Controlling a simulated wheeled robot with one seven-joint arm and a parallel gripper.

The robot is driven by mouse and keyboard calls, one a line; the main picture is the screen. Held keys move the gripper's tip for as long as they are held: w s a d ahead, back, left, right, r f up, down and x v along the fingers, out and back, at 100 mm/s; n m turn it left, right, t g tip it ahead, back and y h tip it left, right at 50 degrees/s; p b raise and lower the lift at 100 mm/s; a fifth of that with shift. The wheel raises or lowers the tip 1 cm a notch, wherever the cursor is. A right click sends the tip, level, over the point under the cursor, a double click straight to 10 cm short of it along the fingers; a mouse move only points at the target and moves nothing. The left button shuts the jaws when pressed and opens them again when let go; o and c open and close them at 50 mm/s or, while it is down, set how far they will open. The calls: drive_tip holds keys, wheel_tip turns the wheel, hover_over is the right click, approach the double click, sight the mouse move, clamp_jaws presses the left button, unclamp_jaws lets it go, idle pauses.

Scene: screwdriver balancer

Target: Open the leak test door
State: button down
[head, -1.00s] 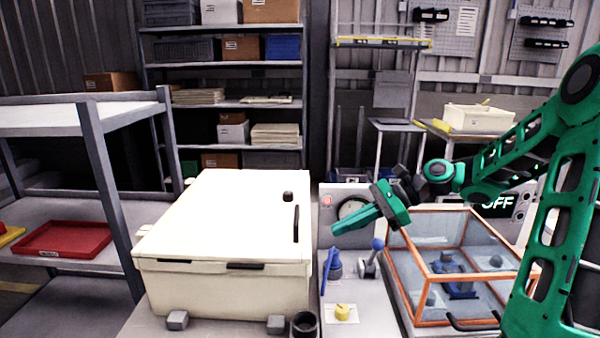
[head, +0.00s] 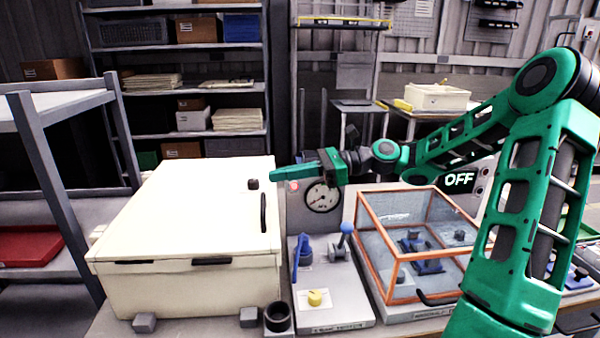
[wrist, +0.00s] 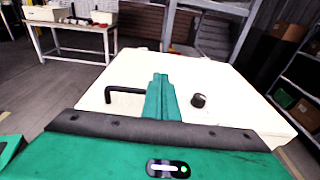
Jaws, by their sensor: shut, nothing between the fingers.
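A cream box (head: 115,284) with a large cream lid (head: 185,215) stands at the left of the bench in the head view. The lid is down. A dark bar handle (head: 263,213) runs along its right side, with a small dark knob (head: 253,184) behind it. The wrist view also shows the handle (wrist: 125,92) and the knob (wrist: 198,100). My green gripper (head: 275,176) is shut and empty, near the lid's right rear edge. In the wrist view its fingers (wrist: 160,82) point over the lid between handle and knob. I see no clear contact.
A grey panel with a round gauge (head: 321,197), a blue lever (head: 345,235) and a yellow knob (head: 315,298) stands right of the box. Further right is an orange-framed clear case (head: 415,250). A grey rack (head: 50,190) stands close on the left.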

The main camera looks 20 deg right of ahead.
drive_tip(key=shift+w+a+r, duration=0.15)
drive_tip(key=shift+a+r, duration=0.45)
drive_tip(key=shift+r, duration=0.35)
drive_tip(key=shift+w+a+r, duration=0.15)
drive_tip(key=shift+a+r, duration=0.4)
drive_tip(key=shift+r, duration=0.35)
idle(0.3)
